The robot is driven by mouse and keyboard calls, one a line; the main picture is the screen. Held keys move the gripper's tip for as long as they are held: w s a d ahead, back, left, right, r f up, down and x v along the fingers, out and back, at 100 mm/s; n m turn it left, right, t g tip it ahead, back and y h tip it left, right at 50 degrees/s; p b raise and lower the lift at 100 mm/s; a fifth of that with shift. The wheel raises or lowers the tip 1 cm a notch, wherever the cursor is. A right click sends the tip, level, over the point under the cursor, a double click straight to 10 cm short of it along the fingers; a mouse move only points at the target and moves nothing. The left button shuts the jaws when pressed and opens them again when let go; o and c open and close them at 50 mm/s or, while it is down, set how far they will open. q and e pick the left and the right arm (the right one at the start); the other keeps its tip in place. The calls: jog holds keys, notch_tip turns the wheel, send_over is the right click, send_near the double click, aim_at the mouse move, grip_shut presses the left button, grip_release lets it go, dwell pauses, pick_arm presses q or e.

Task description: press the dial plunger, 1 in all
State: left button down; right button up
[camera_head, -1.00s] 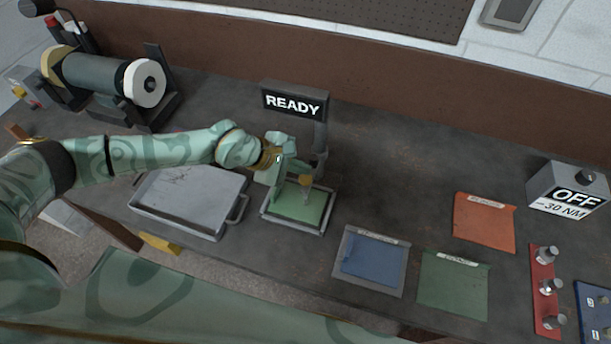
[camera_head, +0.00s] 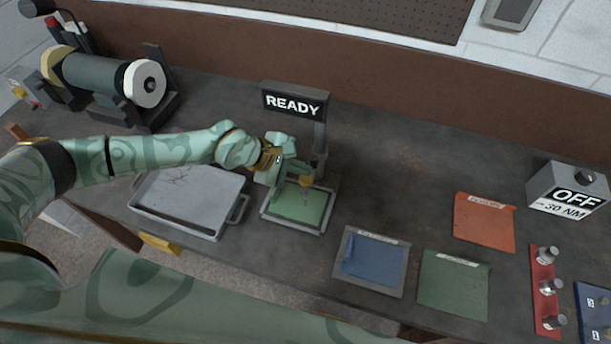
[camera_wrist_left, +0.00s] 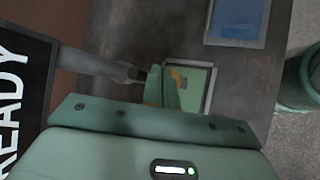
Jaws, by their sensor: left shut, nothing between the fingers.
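The gauge stand's post (camera_head: 319,150) rises behind a green pad in a grey frame (camera_head: 291,232), with a black READY sign (camera_head: 294,104) at its top. My left gripper (camera_head: 304,181) is shut and empty, with its tips low over the green pad, in front of the post. In the left wrist view the shut fingers (camera_wrist_left: 164,92) point at the framed pad (camera_wrist_left: 203,93), and the READY sign (camera_wrist_left: 20,95) is at the left. The plunger is mostly hidden by the gripper; I cannot tell whether the fingers touch it. My right gripper is not in view.
A grey tray (camera_head: 187,203) lies left of the framed pad. Blue (camera_head: 373,262), green (camera_head: 452,285) and orange (camera_head: 484,221) mats lie to the right. An OFF display box (camera_head: 568,190) stands far right and a roller machine (camera_head: 105,80) far left.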

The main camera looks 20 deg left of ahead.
aim_at(305, 177)
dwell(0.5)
pick_arm(q)
jog(key=shift+f, duration=0.15)
jog(key=shift+f+b, duration=0.25)
jog(key=shift+b, duration=0.1)
jog(key=shift+f+b, duration=0.95)
jog(key=shift+f, duration=0.3)
dwell(0.9)
jog(key=shift+r, duration=0.1)
jog(key=shift+r+p, duration=1.45)
jog(key=shift+r, duration=0.15)
notch_tip(305, 177, up, 5)
jog(key=p, duration=0.4)
